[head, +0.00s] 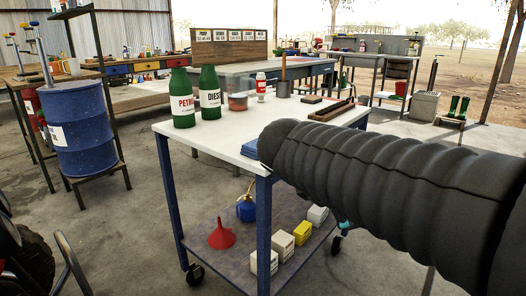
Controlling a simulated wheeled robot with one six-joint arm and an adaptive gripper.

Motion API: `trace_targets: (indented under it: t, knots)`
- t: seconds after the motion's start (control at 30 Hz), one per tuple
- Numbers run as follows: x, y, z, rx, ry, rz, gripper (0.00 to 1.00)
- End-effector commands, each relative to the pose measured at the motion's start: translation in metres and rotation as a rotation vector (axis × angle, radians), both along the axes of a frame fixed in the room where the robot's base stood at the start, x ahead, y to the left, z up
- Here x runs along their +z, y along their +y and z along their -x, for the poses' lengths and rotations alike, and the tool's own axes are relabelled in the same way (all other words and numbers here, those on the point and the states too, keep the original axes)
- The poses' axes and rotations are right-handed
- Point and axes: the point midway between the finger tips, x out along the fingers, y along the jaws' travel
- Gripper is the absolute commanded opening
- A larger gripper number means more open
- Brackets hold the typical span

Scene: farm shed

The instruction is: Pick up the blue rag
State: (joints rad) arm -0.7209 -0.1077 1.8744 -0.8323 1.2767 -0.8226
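The blue rag (250,148) appears as a small flat blue patch on the near edge of the white-topped cart (215,136). My arm's black ribbed sleeve reaches in from the right and hides the patch's right side. My gripper is not visible, so I cannot see whether it is near the rag or holds anything.
On the cart stand two green bottles (182,98), a red-and-white can (261,87), a pot (284,89) and a brown tray (332,111). Its lower shelf holds a red funnel (221,235), a blue oil can (246,209) and small boxes. A blue drum (80,130) stands left.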

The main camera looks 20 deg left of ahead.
Motion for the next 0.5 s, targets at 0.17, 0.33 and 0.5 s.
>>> trace_targets:
  t: [0.17,0.33,0.5]
  knots:
    - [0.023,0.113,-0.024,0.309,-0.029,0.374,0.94]
    - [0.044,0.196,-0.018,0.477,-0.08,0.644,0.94]
    - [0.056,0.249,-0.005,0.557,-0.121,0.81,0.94]
